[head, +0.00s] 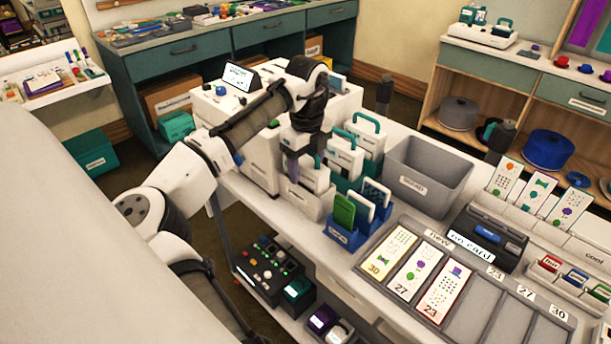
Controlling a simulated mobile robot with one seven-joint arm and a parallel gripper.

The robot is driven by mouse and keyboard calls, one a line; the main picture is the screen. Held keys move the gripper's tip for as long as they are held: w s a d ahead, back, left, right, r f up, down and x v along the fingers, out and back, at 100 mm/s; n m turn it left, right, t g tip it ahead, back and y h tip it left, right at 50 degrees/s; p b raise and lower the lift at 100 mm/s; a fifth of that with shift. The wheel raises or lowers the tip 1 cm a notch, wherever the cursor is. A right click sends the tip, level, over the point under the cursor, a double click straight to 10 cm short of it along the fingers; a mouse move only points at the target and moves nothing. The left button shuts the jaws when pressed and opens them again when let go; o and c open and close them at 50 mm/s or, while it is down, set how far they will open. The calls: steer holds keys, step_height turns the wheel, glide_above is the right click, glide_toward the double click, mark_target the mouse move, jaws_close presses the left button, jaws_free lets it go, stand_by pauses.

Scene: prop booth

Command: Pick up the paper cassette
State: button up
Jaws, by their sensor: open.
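That block sits in a white holder (303,197). Two similar white blocks with teal handles, one nearer (345,160) and one farther (368,138), stand upright to the right. I cannot read which one is the paper cassette. My gripper hides part of the white machine, and I cannot tell whether the fingers touch the block.
A blue holder (345,238) with green and white cards stands in front. A grey bin (430,163) is to the right. A grey card tray (465,315) holds several numbered cards; its right slots are empty. A black card device (487,238) stands behind it.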

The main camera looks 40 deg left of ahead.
steer(key=shift+f, duration=0.45)
steer(key=c, duration=1.3)
steer(key=shift+r, duration=0.15)
step_height(320, 180, up, 20)
